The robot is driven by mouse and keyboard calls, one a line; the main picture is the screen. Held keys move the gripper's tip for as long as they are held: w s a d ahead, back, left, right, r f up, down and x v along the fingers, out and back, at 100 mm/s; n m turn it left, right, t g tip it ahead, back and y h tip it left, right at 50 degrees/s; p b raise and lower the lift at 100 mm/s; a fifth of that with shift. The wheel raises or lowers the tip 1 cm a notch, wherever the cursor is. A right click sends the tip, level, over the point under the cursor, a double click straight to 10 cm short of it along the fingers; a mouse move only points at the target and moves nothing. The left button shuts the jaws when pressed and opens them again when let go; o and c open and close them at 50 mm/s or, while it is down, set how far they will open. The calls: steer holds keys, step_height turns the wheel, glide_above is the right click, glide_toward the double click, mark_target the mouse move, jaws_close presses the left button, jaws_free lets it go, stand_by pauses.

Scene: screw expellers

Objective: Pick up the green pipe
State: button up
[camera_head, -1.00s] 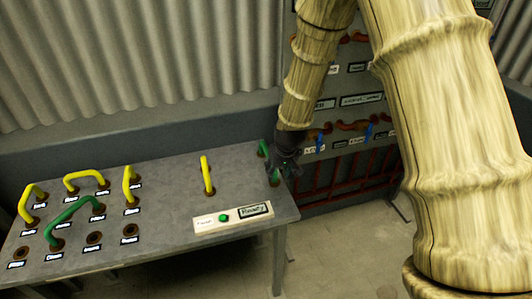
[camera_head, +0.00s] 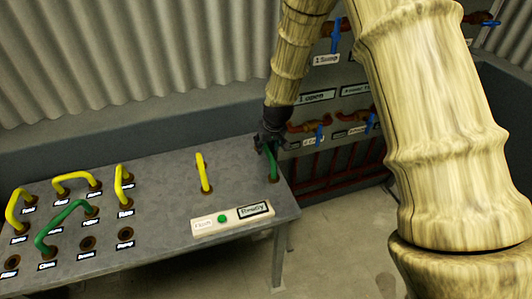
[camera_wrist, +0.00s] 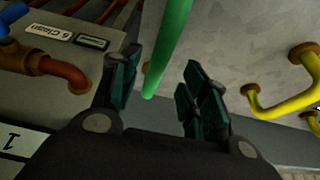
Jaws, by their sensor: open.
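A green pipe (camera_head: 273,166) stands at the right end of the grey table, its upper part hidden by my gripper (camera_head: 268,143). In the wrist view this green pipe (camera_wrist: 168,45) runs down between the two dark teal fingers of my gripper (camera_wrist: 160,75). The fingers are apart, with a visible gap on both sides of the pipe; I cannot tell its exact depth between them. A second, bent green pipe (camera_head: 65,222) sits in sockets at the left of the table.
Several yellow pipes (camera_head: 203,172) stand on the table (camera_head: 160,215). A white panel with a green button (camera_head: 223,218) lies near the front edge. Behind is a panel with red pipes and blue valve handles (camera_head: 319,131); one red pipe (camera_wrist: 55,68) is close left of my gripper.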

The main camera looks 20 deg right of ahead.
mark_target(267, 148)
steer(key=shift+p+x, duration=0.9)
steer(key=shift+x, duration=0.55)
steer(key=shift+p+x, duration=0.35)
steer(key=shift+x, duration=0.85)
steer(key=shift+d+f, duration=0.1)
steer(key=shift+d, duration=0.05)
steer(key=shift+f, duration=0.2)
jaws_close()
